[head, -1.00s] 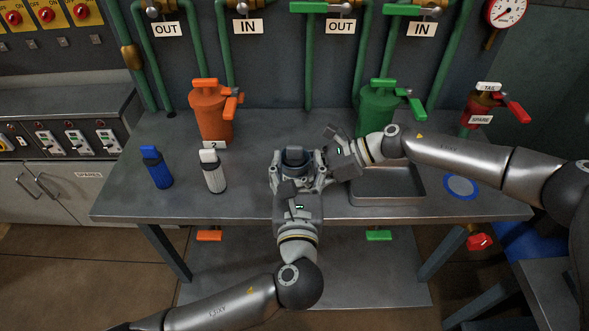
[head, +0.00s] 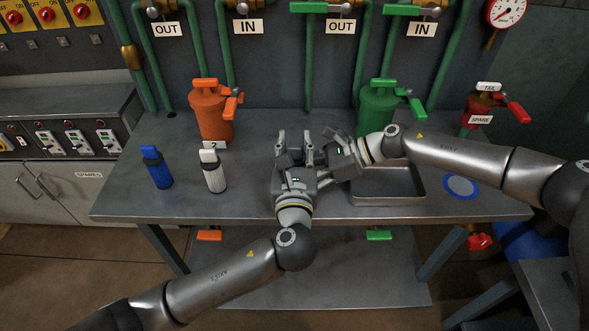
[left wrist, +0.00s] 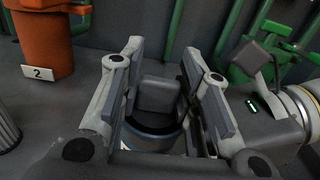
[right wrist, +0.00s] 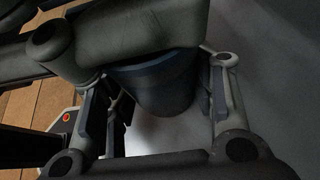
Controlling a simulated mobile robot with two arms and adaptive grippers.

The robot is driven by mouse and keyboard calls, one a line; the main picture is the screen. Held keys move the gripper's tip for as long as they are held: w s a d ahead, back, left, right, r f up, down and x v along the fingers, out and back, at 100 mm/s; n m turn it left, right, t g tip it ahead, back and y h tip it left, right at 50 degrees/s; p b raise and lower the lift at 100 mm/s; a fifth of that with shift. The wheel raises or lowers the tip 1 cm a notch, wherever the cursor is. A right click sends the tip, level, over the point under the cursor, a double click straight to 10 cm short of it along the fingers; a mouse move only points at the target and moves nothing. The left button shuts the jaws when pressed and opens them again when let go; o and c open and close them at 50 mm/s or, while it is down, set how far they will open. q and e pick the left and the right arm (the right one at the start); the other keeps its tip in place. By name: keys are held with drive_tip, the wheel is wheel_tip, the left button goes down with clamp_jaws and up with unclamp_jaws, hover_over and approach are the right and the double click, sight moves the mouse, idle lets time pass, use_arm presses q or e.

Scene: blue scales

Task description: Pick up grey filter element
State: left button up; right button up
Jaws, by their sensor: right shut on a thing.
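The grey filter element shows in the left wrist view as a dark grey block-shaped cap (left wrist: 157,95) on a round blue-grey body. In the right wrist view its body is a dark tapered cylinder (right wrist: 160,85). In the head view the grippers mostly hide it. My right gripper (right wrist: 160,110) is shut on it from the right side. My left gripper (head: 295,148) is open, its fingers standing on either side of the cap, with gaps showing in the left wrist view.
A blue filter (head: 157,168) and a white filter (head: 212,171) stand on the grey table (head: 240,205) at left. Behind are an orange housing (head: 211,115) and a green housing (head: 378,108). A metal tray (head: 390,198) and a blue disc (head: 461,187) lie at right.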

use_arm(q)
drive_tip(key=c, duration=0.5)
wheel_tip(320, 180, up, 18)
idle(0.3)
use_arm(e)
drive_tip(key=o, duration=0.9)
drive_tip(key=shift+d, duration=0.1)
